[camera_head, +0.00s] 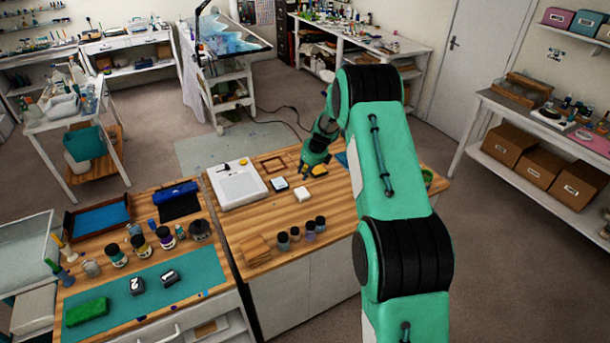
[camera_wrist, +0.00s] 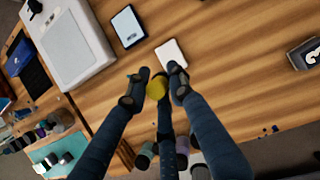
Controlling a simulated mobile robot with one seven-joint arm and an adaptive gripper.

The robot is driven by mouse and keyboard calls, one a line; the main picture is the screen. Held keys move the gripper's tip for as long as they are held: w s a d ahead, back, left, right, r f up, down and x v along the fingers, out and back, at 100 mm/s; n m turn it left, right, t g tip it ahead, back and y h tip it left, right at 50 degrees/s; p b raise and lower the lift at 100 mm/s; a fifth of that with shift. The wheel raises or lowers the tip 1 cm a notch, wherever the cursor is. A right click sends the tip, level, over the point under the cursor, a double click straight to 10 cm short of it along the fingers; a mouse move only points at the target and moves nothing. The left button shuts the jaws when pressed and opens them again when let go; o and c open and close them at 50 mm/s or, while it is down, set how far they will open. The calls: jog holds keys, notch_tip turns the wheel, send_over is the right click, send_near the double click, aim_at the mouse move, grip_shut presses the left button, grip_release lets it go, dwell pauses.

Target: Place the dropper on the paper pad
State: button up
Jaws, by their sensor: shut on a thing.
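My gripper (camera_wrist: 157,87) is shut on a small yellow rounded piece (camera_wrist: 157,85), seemingly the end of the dropper. The rest of the piece is hidden by the fingers. In the head view my gripper (camera_head: 311,166) is over the wooden worktop, with the yellow piece (camera_head: 319,170) at its tips. A plain white pad (camera_wrist: 171,54), seemingly the paper pad, lies flat just beyond the fingertips in the wrist view. In the head view the pad (camera_head: 301,194) lies to the lower left of my gripper. I cannot tell the held piece's height above the worktop.
A dark-edged, pale flat device (camera_wrist: 128,26) lies beside the pad, left of it in the head view.

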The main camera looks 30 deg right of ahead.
jog(key=shift+w+f+b, duration=0.2)
jog(key=shift+w+b, duration=0.1)
jog(key=shift+b, duration=0.8)
jog(key=w+b, duration=0.2)
jog(key=b, duration=0.7)
jog(key=shift+a+f+n, duration=0.1)
jog(key=shift+n, duration=0.2)
jog(key=shift+w+b, duration=0.1)
jog(key=shift+b, duration=0.55)
jog(key=shift+w+r+b, duration=0.1)
jog(key=shift+r+b, duration=0.25)
jog(key=shift+b, duration=0.55)
jog(key=b, duration=0.1)
send_near(299, 190)
jog(key=shift+w+a+r, duration=0.1)
jog(key=shift+w+r, duration=0.1)
jog(key=shift+w, duration=0.25)
jog(key=shift+w+a+r, duration=0.1)
jog(key=shift+w+r, duration=0.15)
jog(key=shift+w, duration=0.2)
jog(key=shift+f+b, duration=0.65)
jog(key=shift+f, duration=1.85)
